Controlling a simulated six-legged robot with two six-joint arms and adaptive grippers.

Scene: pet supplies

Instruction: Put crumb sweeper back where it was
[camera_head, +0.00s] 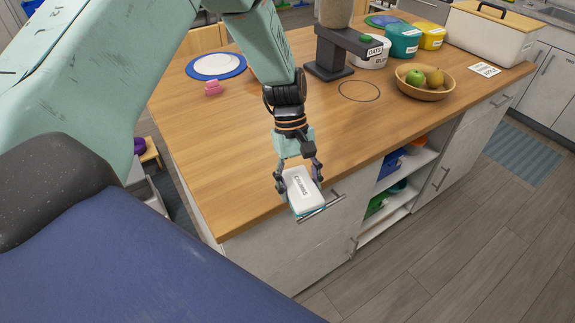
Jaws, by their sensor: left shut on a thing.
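The sweeper appears at the near edge of the wooden counter (245,150), in front of a drawer handle in the picture. I cannot tell whether it touches the counter. My right gripper is not in view.
A pink item (213,88) and a blue-rimmed plate (216,66) lie at the back left. A dark dispenser stand (333,55), a fruit bowl (425,91) and several tubs stand farther back. The counter between is mostly clear.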

